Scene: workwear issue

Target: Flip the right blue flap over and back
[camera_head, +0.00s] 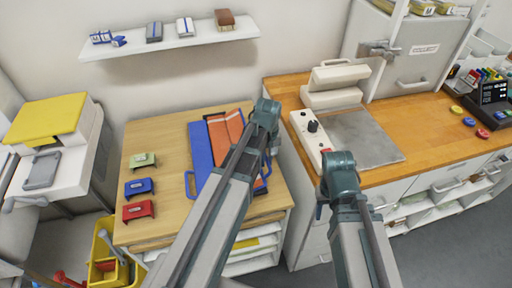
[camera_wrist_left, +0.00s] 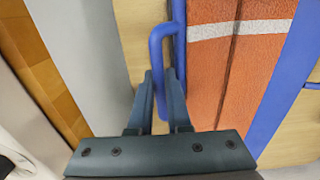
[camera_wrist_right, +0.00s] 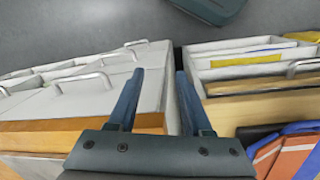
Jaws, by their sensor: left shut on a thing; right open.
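The blue folding board (camera_head: 201,160) lies on the wooden table with an orange garment (camera_head: 218,138) on it. Its left flap and left handle (camera_head: 190,184) show in the head view; my left arm hides much of the right side. In the left wrist view my left gripper (camera_wrist_left: 160,80) is shut on the blue loop handle (camera_wrist_left: 156,50) of the right flap. The orange garment with a white stripe (camera_wrist_left: 240,28) lies beside that handle, and the opposite blue flap (camera_wrist_left: 285,85) is beyond it. My right gripper (camera_wrist_right: 157,72) is open and empty, off the table beside the counter.
Green (camera_head: 143,160), blue (camera_head: 139,187) and red (camera_head: 138,210) pieces stand at the table's left. A yellow crate (camera_head: 101,245) is on the floor. The counter at right holds a press (camera_head: 335,85) with a grey plate (camera_head: 362,137).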

